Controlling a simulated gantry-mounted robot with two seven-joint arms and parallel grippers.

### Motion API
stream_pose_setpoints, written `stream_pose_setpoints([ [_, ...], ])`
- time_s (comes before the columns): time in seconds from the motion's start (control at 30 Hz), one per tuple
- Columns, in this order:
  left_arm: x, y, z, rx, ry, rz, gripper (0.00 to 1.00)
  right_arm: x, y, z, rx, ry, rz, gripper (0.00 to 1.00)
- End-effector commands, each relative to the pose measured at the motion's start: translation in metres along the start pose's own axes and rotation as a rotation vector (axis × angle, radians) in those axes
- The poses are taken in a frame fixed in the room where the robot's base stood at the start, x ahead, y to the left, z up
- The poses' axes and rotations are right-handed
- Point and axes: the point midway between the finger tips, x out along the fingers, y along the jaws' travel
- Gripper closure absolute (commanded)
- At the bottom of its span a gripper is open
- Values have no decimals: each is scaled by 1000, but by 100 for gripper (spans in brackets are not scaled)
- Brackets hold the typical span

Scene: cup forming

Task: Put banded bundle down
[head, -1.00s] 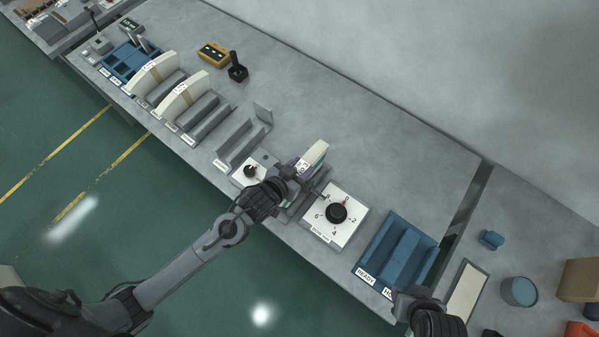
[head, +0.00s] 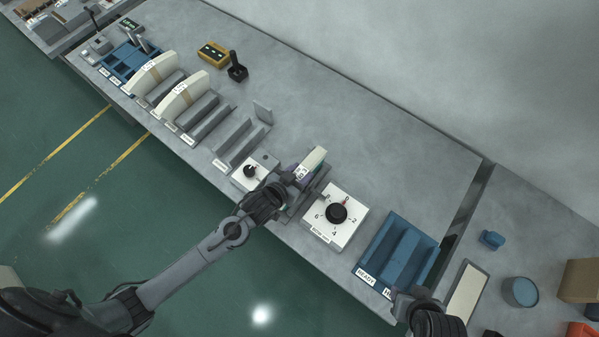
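The banded bundle (head: 316,158) is a pale, cream-topped stack with some purple at its side. It sits at the end of my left gripper (head: 294,178), which appears shut on it, over the dark fixture left of the dial box. The fingertips and the bundle's lower part are mostly hidden, so I cannot tell whether it touches the fixture. My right gripper (head: 398,298) is at the lower right, by the front edge of the blue READY tray (head: 431,262); its fingers are too hidden to read.
A white dial box (head: 349,229) stands just right of the bundle, and a smaller knob box (head: 240,181) stands left. Grey slotted racks (head: 232,143) and two cream stacks (head: 185,92) are at the upper left. The table behind the bundle is clear.

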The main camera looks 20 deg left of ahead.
Motion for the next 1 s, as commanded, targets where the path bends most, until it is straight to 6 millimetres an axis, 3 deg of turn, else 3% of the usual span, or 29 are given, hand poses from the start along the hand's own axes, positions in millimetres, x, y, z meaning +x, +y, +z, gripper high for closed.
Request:
stream_pose_setpoints([
  [0.03, 0, 0, 0, 0, 0, 0, 47, 0, 0, 0, -2, 0, 1, 57],
  [0.13, 0, 0, 0, 0, 0, 0, 32, 0, 1, 0, -5, 0, 4, 57],
  [0.57, -6, 0, -2, 0, -1, 0, 32, -1, 2, 0, -7, -1, 6, 57],
  [1.0, -80, 0, -2, 0, -2, 1, 32, -6, 0, -2, 0, 1, 0, 57],
])
